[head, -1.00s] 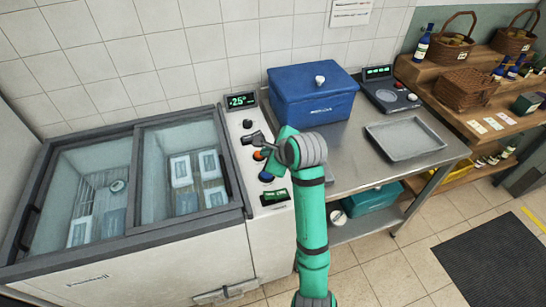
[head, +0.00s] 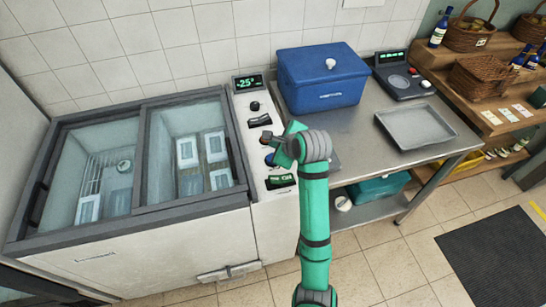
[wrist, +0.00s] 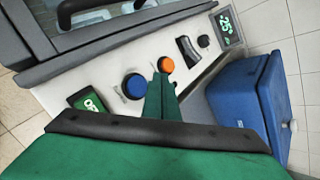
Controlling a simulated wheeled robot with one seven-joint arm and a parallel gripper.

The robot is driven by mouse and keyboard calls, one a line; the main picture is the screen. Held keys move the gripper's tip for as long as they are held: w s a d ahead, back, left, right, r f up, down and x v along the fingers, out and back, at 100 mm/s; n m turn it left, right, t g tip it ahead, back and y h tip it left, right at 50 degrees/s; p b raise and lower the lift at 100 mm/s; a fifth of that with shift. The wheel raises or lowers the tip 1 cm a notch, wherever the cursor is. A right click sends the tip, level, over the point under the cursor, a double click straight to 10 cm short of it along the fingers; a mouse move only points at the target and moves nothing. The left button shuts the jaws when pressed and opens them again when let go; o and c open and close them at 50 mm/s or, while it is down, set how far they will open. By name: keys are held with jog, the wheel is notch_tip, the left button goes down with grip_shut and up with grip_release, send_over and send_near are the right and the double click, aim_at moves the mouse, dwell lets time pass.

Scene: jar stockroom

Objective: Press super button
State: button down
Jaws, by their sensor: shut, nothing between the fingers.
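The freezer's white control panel (head: 251,140) carries an orange button (wrist: 166,65) and a blue button (wrist: 134,86), both clear in the wrist view. A small label sits beside the blue button but is too blurred to read. A black rocker switch (wrist: 188,50) and a black knob (wrist: 203,41) sit farther along the panel. My gripper (wrist: 161,80) is shut and empty over the panel, its tip between the two buttons and close to the orange one. I cannot tell whether it touches. In the head view my gripper (head: 270,142) partly hides the buttons.
The glass-topped freezer (head: 130,215) stands left of the panel. The panel has a temperature display (head: 247,83) and a lower green screen (head: 280,181). A blue lidded box (head: 320,80), a grey tray (head: 415,128) and a scale (head: 402,80) stand on the steel table (head: 365,150) at right.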

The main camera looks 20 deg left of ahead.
jog(key=shift+f, duration=1.95)
jog(key=shift+w, duration=0.1)
jog(key=shift+d, duration=0.1)
dwell(0.4)
jog(key=shift+f, duration=0.4)
